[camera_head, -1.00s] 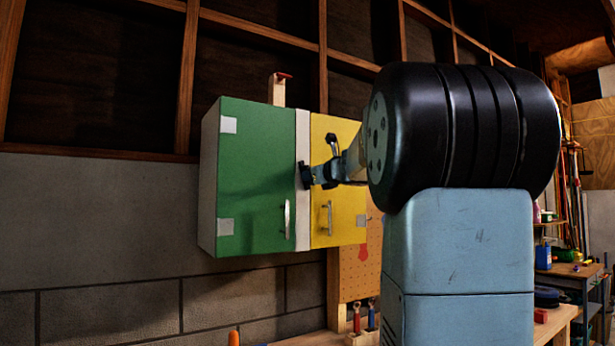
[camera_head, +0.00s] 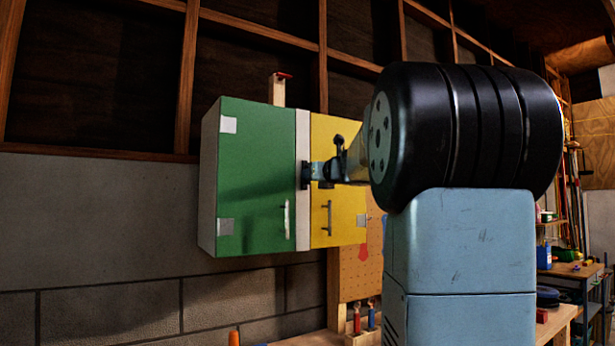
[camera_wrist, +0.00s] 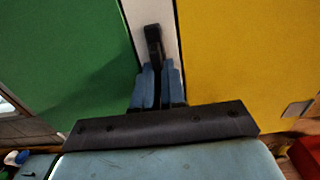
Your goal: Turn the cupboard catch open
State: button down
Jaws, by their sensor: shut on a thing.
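The cupboard hangs on the wall with a green door (camera_head: 255,170) at left and a yellow door (camera_head: 345,215) at right. A pale strip (camera_head: 303,240) runs upright between them. The black catch (camera_head: 305,176) sits on this strip. In the wrist view the catch (camera_wrist: 153,38) sticks out past my fingertips, nearly in line with the strip and leaning slightly. My gripper (camera_wrist: 158,72) has its blue fingers shut on the lower part of the catch, which they hide. In the head view my gripper (camera_head: 318,172) reaches the strip from the right. Both doors look closed.
Each door has an upright handle, on the green door (camera_head: 286,220) and on the yellow door (camera_head: 329,218). A pegboard (camera_head: 357,270) and a workbench lie below. My arm fills the right middle of the head view. The block wall at left is clear.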

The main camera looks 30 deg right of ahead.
jog(key=shift+w+f, duration=0.1)
jog(key=shift+f, duration=0.1)
jog(key=c, duration=1.2)
grip_release()
jog(key=shift+r, duration=0.1)
jog(key=s, duration=1.3)
jog(key=shift+s+d, duration=0.2)
jog(key=shift+s, duration=0.2)
